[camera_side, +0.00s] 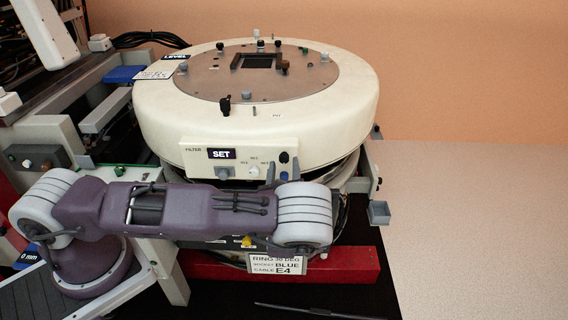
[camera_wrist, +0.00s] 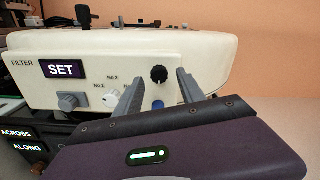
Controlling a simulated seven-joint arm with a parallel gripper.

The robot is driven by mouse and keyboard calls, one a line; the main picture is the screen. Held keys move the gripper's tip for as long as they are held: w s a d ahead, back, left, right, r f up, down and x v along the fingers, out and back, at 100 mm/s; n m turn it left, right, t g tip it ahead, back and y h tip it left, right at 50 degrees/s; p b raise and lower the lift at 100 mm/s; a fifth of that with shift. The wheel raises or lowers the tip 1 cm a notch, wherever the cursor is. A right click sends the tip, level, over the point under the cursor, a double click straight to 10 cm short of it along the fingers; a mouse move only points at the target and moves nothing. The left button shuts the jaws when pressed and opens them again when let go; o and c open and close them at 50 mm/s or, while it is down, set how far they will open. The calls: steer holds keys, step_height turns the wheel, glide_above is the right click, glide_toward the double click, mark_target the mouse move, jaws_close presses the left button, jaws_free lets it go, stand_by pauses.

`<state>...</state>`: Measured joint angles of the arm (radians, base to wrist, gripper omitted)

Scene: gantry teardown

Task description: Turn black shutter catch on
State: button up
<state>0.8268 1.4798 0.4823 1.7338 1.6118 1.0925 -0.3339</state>
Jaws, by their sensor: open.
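A black knob (camera_wrist: 159,74) is on the right end of the cream FILTER panel (camera_wrist: 85,72). It also shows in the side view (camera_side: 284,157). No label names it as the shutter catch. My gripper (camera_wrist: 161,77) is open, with one grey finger to each side of the knob in the wrist view. In the side view my gripper (camera_side: 283,167) is at the panel's right end, its fingers apart. I cannot tell whether the fingertips reach the panel. A blue part (camera_wrist: 157,104) sits below the black knob, partly hidden by my gripper.
On the same panel are a white knob (camera_wrist: 111,97), a grey knob (camera_wrist: 68,101) and a SET sign (camera_wrist: 62,69). The round cream housing (camera_side: 350,100) carries several small knobs and posts on top, one of them black (camera_side: 225,104). A grey cup (camera_side: 379,213) juts out right.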

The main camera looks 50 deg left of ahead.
steer(key=shift+x, duration=0.95)
steer(key=shift+c, duration=0.5)
jaws_close()
